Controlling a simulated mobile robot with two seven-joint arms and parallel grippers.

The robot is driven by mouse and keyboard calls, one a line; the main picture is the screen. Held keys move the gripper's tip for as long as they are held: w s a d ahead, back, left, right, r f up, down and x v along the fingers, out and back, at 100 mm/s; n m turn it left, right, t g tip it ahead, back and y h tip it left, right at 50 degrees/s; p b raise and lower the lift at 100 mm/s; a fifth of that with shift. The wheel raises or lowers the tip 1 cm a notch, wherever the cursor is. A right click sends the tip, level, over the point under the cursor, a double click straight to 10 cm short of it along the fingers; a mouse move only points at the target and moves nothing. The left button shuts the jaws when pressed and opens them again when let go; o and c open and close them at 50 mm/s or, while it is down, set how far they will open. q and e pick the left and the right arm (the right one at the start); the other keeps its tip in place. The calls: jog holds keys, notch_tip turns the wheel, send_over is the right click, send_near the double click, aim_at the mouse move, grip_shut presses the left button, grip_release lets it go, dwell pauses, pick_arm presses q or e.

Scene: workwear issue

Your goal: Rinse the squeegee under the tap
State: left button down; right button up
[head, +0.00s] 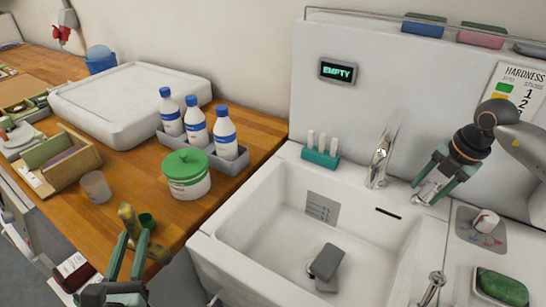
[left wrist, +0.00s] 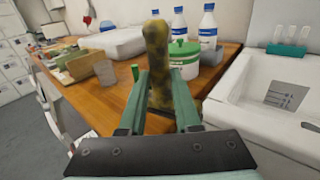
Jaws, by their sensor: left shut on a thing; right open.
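My left gripper (head: 138,235) is shut on a mottled yellow-brown piece (head: 131,218), which I take to be the dirty squeegee. In the left wrist view the squeegee (left wrist: 158,65) stands up between the fingers, with a bulge at its lower right. It is above the wooden counter's front edge, left of the sink. The chrome tap (head: 380,163) stands at the sink's back rim; I cannot make out any water running. My right gripper (head: 427,192) is open, right of the tap, close to a small chrome fitting (head: 432,187); contact is unclear.
The white sink (head: 262,220) holds a grey block (head: 327,262). A green-lidded tub (head: 187,175) and several blue-capped bottles (head: 196,128) stand on the counter. A teal rack (head: 321,156) is behind the sink. The wall display (head: 337,71) reads EMPTY. A second chrome fitting (head: 433,286) stands front right.

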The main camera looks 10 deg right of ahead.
jog(key=shift+f, duration=0.1)
jog(key=shift+c, duration=0.4)
grip_shut()
dwell(1.0)
